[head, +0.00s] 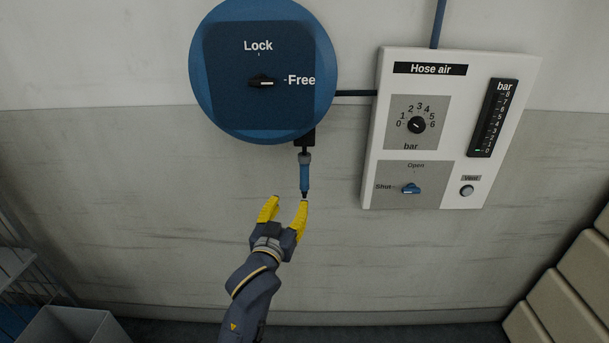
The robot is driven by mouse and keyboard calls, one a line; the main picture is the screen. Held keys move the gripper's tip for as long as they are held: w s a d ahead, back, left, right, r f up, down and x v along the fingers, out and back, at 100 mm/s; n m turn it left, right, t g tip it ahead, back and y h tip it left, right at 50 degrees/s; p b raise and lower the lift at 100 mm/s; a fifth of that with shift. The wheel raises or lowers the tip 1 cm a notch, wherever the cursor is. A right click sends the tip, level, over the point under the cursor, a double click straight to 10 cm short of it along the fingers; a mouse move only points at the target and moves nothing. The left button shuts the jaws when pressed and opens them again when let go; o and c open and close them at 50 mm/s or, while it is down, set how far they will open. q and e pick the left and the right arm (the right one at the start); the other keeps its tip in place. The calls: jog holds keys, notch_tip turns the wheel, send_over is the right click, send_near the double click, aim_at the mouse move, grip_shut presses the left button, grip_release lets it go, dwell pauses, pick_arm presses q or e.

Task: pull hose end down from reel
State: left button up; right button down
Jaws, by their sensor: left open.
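The blue round hose reel (209,95) is on the wall, with a black knob (262,82) pointing to the right, toward the "Free" mark. The hose end (305,177), a blue piece with a grey collar and dark tip, hangs straight down from a black outlet under the reel's right side. My left gripper (286,203) is below and slightly left of the hose end. Its yellow fingers are apart with nothing between them. The right fingertip is close to the hose end's dark tip; I cannot tell whether they touch. My right gripper is not in view.
A white "Hose air" panel (372,150) is on the wall to the right, with a pressure knob (416,125), a blue valve handle (411,188) toward "Shut" and a gauge (493,118). A grey bin (68,325) stands at lower left. Beige padded blocks (566,285) are at lower right.

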aim_at(303, 177)
pick_arm(q)
jog(key=w, duration=0.5)
jog(key=w+d, duration=0.1)
jog(key=w, duration=0.5)
jog(key=w+d, duration=0.1)
jog(key=w, duration=0.5)
jog(key=shift+w+d+f, duration=0.15)
jog(key=shift+d+f, duration=0.1)
jog(key=shift+f, duration=0.1)
jog(key=shift+o, duration=0.2)
grip_shut()
